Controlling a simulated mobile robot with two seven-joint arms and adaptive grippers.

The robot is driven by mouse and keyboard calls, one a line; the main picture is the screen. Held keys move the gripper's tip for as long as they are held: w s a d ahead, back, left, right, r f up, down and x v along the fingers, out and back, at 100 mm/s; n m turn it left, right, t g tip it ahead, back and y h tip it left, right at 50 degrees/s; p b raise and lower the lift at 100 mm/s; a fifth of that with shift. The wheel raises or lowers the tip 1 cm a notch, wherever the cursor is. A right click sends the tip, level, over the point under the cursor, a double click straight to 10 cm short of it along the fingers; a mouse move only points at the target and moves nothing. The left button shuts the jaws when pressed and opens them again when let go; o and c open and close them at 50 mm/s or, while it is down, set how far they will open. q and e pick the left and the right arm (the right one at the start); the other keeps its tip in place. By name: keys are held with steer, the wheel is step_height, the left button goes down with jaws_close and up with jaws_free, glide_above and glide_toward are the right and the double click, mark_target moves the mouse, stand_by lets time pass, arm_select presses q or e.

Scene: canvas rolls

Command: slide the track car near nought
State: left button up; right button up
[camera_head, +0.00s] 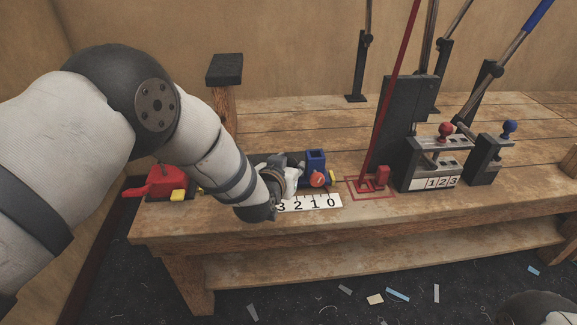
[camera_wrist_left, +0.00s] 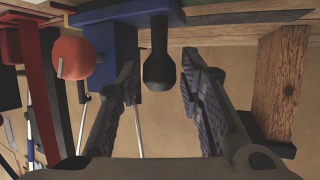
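The track car is a blue block (camera_head: 316,161) with an orange-red round part (camera_head: 318,180) on its front. It sits behind the white number strip (camera_head: 310,203) marked 3 2 1 0, roughly behind the 1 and 0. In the left wrist view the blue block (camera_wrist_left: 118,40) has a black knob (camera_wrist_left: 160,70) sticking out. My left gripper (camera_wrist_left: 158,90) is open, with one finger on each side of that knob and visible gaps beside it. My right gripper is out of view.
A red lever piece (camera_head: 163,182) sits at the bench's left end. A red upright lever (camera_head: 385,95), a dark housing marked 1 2 3 (camera_head: 440,183) and other levers stand to the right. A black-topped wooden post (camera_head: 224,70) stands behind. Bench front right is clear.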

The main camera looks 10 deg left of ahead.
arm_select(q)
steer(key=v, duration=1.2)
